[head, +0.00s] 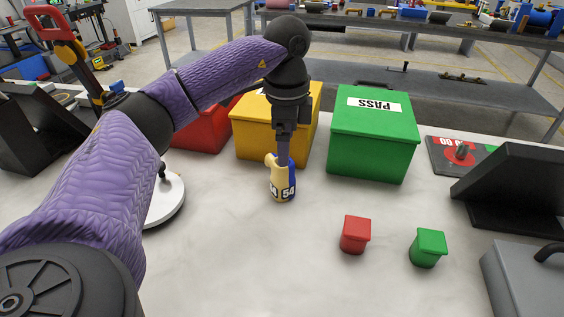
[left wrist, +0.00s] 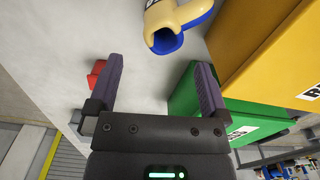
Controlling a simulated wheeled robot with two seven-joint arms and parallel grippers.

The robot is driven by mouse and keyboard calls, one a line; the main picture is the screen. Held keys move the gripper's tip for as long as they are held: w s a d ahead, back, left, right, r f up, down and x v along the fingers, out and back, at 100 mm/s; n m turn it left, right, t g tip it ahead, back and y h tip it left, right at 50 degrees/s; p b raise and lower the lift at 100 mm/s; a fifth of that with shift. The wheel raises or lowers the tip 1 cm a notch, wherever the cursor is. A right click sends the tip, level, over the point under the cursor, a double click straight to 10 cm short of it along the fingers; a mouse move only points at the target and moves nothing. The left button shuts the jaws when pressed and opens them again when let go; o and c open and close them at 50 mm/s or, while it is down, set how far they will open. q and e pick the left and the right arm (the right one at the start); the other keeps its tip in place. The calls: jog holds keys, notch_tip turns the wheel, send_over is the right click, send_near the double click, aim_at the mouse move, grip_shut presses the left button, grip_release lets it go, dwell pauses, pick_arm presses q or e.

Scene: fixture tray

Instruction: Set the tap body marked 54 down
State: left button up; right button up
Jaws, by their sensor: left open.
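The tap body marked 54 (head: 284,189) is cream and blue with a white and black number label. It stands upright on the pale worktop in front of the yellow bin, and it also shows at the top of the left wrist view (left wrist: 172,22). My left gripper (head: 283,160) points down at the tap body and overlaps its top in the head view. In the left wrist view its two fingers (left wrist: 159,62) are spread with nothing between them, and the tap body lies beyond the fingertips, apart from them. My right gripper is not in view.
A yellow bin (head: 262,142), a red bin (head: 203,132) and a green PASS bin (head: 372,148) stand behind. A small red box (head: 355,235) and a small green box (head: 428,248) sit at front right. A white round stand (head: 165,203) is left. The front middle worktop is clear.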

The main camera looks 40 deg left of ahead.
aim_at(284, 171)
pick_arm(q)
jog(key=f+b, duration=0.1)
jog(key=f, duration=0.1)
jog(key=f+b, duration=0.1)
jog(key=f, duration=0.2)
jog(key=f+b, duration=0.1)
jog(key=f, duration=0.2)
jog(key=shift+a, duration=0.3)
jog(key=shift+r, duration=0.15)
jog(key=shift+c, duration=0.3)
grip_shut()
